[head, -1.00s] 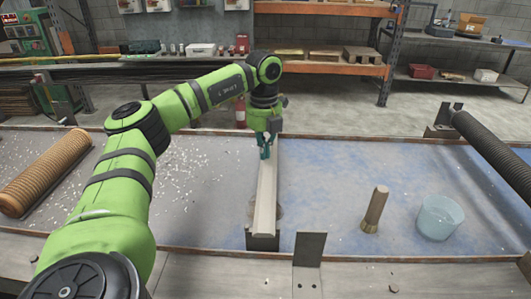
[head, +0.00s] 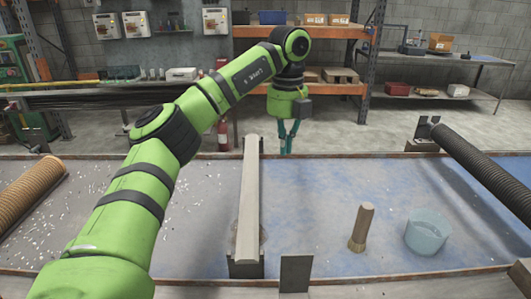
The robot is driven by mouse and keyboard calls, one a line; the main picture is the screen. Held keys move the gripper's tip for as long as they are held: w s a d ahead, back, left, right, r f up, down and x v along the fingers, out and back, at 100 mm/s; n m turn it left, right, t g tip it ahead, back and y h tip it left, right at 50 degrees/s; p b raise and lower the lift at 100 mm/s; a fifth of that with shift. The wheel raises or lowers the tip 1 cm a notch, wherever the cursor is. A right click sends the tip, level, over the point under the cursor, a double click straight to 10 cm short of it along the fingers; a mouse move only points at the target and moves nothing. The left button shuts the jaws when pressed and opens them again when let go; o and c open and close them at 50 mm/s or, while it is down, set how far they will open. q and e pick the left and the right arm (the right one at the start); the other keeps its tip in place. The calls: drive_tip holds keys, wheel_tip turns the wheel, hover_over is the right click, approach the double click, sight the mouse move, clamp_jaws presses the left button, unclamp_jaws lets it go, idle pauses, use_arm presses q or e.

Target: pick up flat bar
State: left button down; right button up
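A long, pale, narrow bar (head: 248,205) runs from front to back across the middle of the table; I take it for the flat bar. Its near end sits at a dark bracket (head: 246,267). My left gripper (head: 288,152) points down just right of the bar's far end, near the table's back edge, with a gap between it and the bar. Its teal fingers lean close together at the tips; nothing shows between them, but the opening is too small to judge. My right gripper is out of view.
A ribbed brown roll (head: 25,195) lies at left, a dark ribbed roll (head: 490,172) at right. White scraps dot the left half.

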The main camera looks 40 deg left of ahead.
use_arm(q)
drive_tip(key=shift+w+d+r, duration=0.25)
drive_tip(key=shift+d+r, duration=0.05)
drive_tip(key=shift+d, duration=0.15)
drive_tip(key=shift+w+d+r, duration=0.2)
drive_tip(key=shift+d+r, duration=0.05)
drive_tip(key=shift+d, duration=0.2)
drive_tip(key=shift+c, duration=2)
unclamp_jaws()
drive_tip(key=shift+r, duration=0.15)
